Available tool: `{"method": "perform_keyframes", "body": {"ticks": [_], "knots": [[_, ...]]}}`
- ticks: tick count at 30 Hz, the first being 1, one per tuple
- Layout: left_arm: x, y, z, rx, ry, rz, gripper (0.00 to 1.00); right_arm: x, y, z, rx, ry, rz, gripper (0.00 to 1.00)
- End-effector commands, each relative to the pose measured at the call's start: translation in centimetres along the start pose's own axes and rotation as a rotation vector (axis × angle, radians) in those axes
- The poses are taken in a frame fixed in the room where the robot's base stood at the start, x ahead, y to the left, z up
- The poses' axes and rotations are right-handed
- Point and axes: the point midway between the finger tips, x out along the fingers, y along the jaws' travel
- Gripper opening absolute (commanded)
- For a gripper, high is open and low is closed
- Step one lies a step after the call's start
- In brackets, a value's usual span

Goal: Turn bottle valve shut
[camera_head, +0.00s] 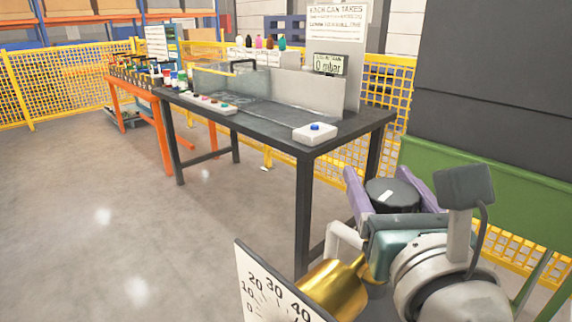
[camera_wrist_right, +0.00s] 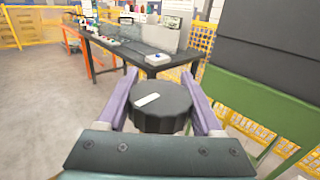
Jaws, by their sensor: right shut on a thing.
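The bottle valve's round black knob (camera_head: 393,194) has a short white mark on top and a ribbed side. In the right wrist view the knob (camera_wrist_right: 163,112) sits between the purple fingers, and its white mark lies tilted, slightly up to the right. My right gripper (camera_head: 380,180) is shut on the knob from both sides; it also shows in the right wrist view (camera_wrist_right: 163,100). The bottle under the knob is hidden by my gripper and arm. My left gripper is not in view.
A white dial plate (camera_head: 270,293) with numbers 0 to 40 and a brass cylinder (camera_head: 336,290) stand close by. A dark table (camera_head: 270,125) holds a box with a blue button (camera_head: 315,131) and a 0 mbar display (camera_head: 330,65). A green panel (camera_head: 490,190) is right. Floor is free at left.

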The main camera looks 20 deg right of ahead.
Motion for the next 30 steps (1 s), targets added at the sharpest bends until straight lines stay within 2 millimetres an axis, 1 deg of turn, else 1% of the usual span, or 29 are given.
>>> {"method": "perform_keyframes", "body": {"ticks": [6,17,18,26,30], "knots": [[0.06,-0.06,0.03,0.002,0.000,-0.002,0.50,-0.02,-0.11,-0.03,0.000,0.001,-0.034,0.12],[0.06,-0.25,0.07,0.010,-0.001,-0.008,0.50,-0.03,-0.14,-0.02,-0.001,0.001,-0.038,0.12],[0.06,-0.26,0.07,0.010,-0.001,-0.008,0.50,-0.03,-0.14,-0.02,-0.001,0.001,-0.037,0.69],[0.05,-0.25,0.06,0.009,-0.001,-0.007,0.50,-0.03,-0.12,-0.01,0.000,0.001,-0.036,0.97],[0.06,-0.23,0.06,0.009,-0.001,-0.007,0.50,-0.03,-0.11,-0.02,0.000,0.001,-0.036,0.97]]}}
